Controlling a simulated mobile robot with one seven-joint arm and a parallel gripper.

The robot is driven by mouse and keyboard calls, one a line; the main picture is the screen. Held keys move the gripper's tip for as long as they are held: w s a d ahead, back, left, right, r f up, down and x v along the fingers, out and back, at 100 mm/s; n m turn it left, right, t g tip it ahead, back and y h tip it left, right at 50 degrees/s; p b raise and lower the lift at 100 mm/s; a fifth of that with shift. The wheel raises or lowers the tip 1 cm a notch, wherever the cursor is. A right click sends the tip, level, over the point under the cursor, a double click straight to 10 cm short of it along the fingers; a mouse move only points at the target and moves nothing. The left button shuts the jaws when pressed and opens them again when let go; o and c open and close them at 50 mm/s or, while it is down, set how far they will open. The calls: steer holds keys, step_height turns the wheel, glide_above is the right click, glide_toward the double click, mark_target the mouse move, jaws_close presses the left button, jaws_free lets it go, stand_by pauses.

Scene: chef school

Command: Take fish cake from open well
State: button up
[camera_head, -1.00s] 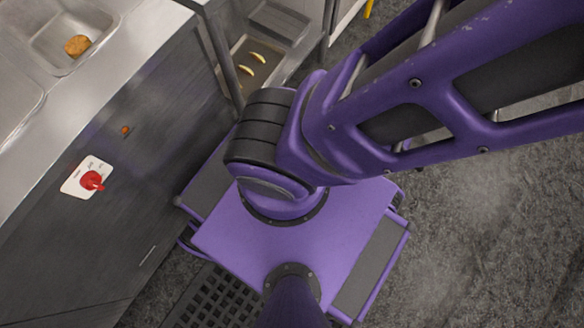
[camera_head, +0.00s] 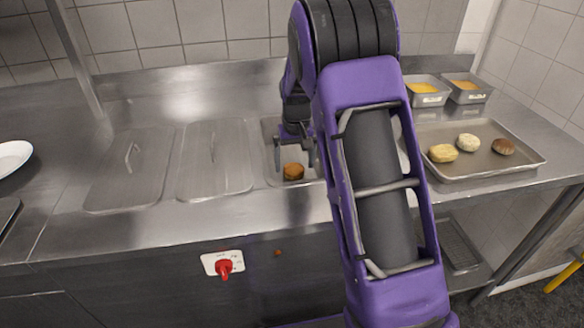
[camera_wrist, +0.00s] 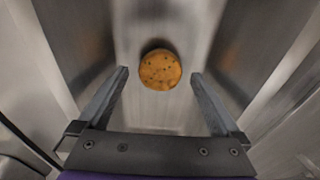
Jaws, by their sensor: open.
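The fish cake (camera_head: 293,172), round and golden brown, lies on the bottom of the open well (camera_head: 278,130) in the steel counter. In the wrist view the fish cake (camera_wrist: 160,70) shows whole with dark specks, ahead of the fingertips and centred between them. My gripper (camera_head: 295,160) points down at the well, just over the fish cake. In the wrist view my gripper (camera_wrist: 159,72) is open, with its two fingers wide apart and nothing between them. My arm hides the right part of the well in the head view.
Two lidded wells (camera_head: 215,158) lie left of the open well. At right a tray (camera_head: 500,170) holds three round food pieces, with two small pans (camera_head: 425,98) behind it. A red knob (camera_head: 224,267) is on the counter front. A tiled wall stands behind.

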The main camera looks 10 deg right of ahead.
step_height(320, 180, up, 15)
steer(key=p, duration=0.3)
steer(key=t+p, duration=0.3)
steer(key=p, duration=0.2)
glide_above(298, 175)
step_height(298, 175, down, 12)
steer(key=shift+r, duration=0.1)
steer(key=shift+a+x, duration=0.2)
steer(key=shift+x, duration=1.25)
steer(key=shift+a+x, duration=0.15)
steer(key=shift+x, duration=1.25)
steer(key=c, duration=1.3)
